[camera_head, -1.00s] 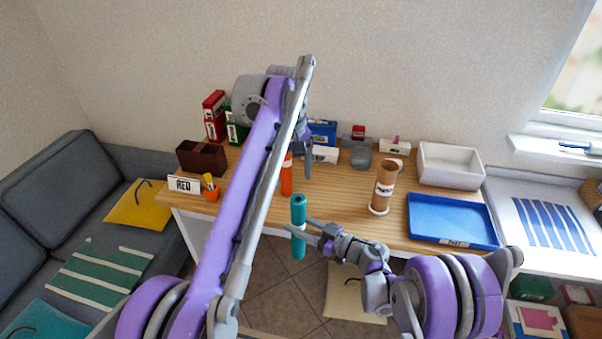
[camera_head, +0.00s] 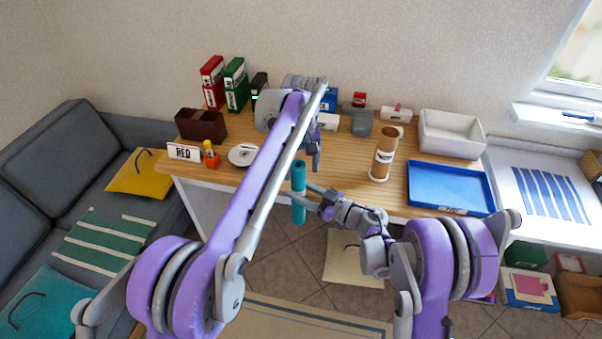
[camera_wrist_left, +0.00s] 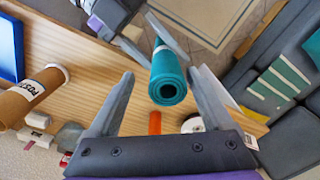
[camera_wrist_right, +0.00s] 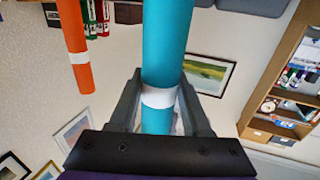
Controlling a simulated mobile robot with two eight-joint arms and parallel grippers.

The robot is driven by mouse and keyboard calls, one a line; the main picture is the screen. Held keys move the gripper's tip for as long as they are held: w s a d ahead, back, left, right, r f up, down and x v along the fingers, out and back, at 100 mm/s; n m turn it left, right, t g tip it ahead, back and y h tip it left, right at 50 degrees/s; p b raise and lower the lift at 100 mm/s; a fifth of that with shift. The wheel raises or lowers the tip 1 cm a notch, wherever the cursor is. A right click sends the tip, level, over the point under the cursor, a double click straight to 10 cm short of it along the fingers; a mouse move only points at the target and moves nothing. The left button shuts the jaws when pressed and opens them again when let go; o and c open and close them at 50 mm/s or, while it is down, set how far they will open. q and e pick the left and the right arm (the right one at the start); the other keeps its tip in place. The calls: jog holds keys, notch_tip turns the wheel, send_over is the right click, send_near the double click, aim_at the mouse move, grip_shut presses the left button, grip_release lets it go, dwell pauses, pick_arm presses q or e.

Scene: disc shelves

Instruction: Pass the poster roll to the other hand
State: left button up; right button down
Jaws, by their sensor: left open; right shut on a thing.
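The teal poster roll (camera_head: 298,192) stands upright just off the front edge of the desk. My right gripper (camera_head: 311,194) is shut on it around a white band, which shows in the right wrist view (camera_wrist_right: 158,97). My left gripper (camera_head: 315,162) is open and empty, close above and beside the roll's upper end. In the left wrist view the teal roll (camera_wrist_left: 167,85) points its hollow end at me, between and beyond the open left fingers (camera_wrist_left: 160,85). Contact between left fingers and roll cannot be told.
An orange roll (camera_wrist_right: 75,45) shows in the right wrist view; my left arm hides it in the head view. A brown poster tube (camera_head: 383,158), blue tray (camera_head: 450,187) and white bin (camera_head: 452,133) stand right. A RED sign (camera_head: 184,152) and pen cup (camera_head: 211,156) stand left.

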pick_arm(q)
jog(key=shift+f, duration=1.25)
jog(key=c, duration=1.3)
pick_arm(e)
jog(key=shift+s+a, duration=0.1)
pick_arm(q)
jog(key=shift+d, duration=0.1)
grip_shut()
pick_arm(e)
jog(key=shift+c, duration=1.4)
grip_release()
